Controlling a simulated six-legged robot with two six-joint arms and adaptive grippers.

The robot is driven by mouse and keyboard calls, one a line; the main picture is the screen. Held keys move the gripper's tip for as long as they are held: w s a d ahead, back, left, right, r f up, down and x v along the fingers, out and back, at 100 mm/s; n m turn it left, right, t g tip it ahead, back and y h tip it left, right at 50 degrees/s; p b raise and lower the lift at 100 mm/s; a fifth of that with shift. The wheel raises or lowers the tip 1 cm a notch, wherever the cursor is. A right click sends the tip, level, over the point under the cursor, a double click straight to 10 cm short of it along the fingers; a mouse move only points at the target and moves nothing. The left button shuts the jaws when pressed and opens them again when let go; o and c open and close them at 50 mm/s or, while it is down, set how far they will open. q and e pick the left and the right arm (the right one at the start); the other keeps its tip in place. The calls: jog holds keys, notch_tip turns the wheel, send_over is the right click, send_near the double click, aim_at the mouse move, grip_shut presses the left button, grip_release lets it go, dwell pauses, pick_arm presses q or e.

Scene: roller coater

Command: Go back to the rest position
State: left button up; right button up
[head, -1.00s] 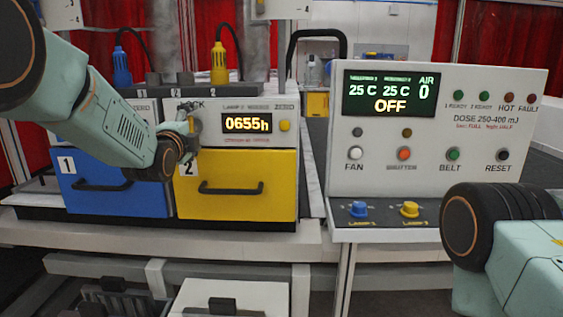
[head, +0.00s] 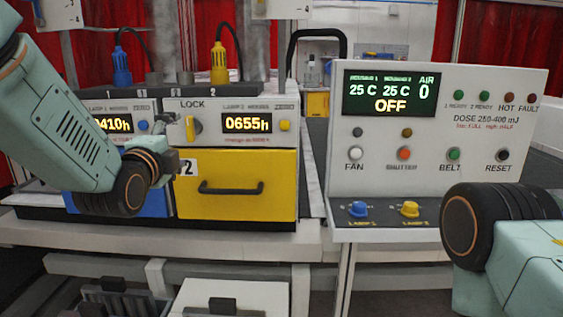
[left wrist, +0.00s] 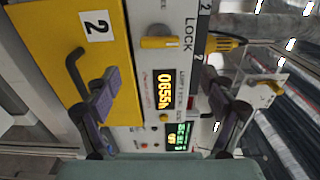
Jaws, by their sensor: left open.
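My left gripper (head: 163,149) is in front of the two-drawer lamp cabinet, just left of the yellow drawer's upper corner. In the left wrist view my left gripper (left wrist: 166,108) has its two fingers wide apart with nothing between them. The yellow lock knob (head: 193,128) sits beside the word LOCK, and the gripper is apart from it. The lock knob also shows in the left wrist view (left wrist: 160,42). My right arm shows at the lower right of the head view, but its gripper is out of the picture.
The yellow drawer (head: 236,186) and the blue drawer (head: 155,204) look shut; my left arm partly covers the blue one. The control panel (head: 435,165) stands to the right, its display reading OFF. A black bent tube (head: 316,36) rises behind.

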aim_at(189, 127)
pick_arm(q)
jog(key=w, duration=1.1)
jog(key=shift+d, duration=0.2)
jog(key=shift+w, duration=0.1)
jog(key=n, duration=0.1)
jog(key=n+p, duration=0.1)
jog(key=n, duration=0.1)
jog(key=shift+s+r+n, duration=0.2)
jog(key=shift+s+n, duration=0.05)
jog(key=shift+n, duration=0.05)
jog(key=n+p, duration=0.1)
jog(key=n, duration=0.2)
jog(key=shift+w+f+p, duration=0.1)
jog(key=shift+w+p, duration=0.1)
jog(key=shift+p, duration=0.15)
jog(key=n, duration=0.2)
jog(key=n+p, duration=0.1)
jog(key=shift+s+a+r, duration=0.1)
jog(key=shift+s+r, duration=0.1)
jog(key=shift+r, duration=0.05)
jog(key=n+p, duration=0.1)
jog(key=n, duration=0.2)
jog(key=shift+w+f, duration=0.1)
jog(key=shift+w, duration=0.1)
jog(key=n+p, duration=0.1)
jog(key=n, duration=0.2)
jog(key=shift+s+a+p, duration=0.1)
jog(key=shift+s+p, duration=0.05)
jog(key=shift+p, duration=0.15)
jog(key=shift+n, duration=0.3)
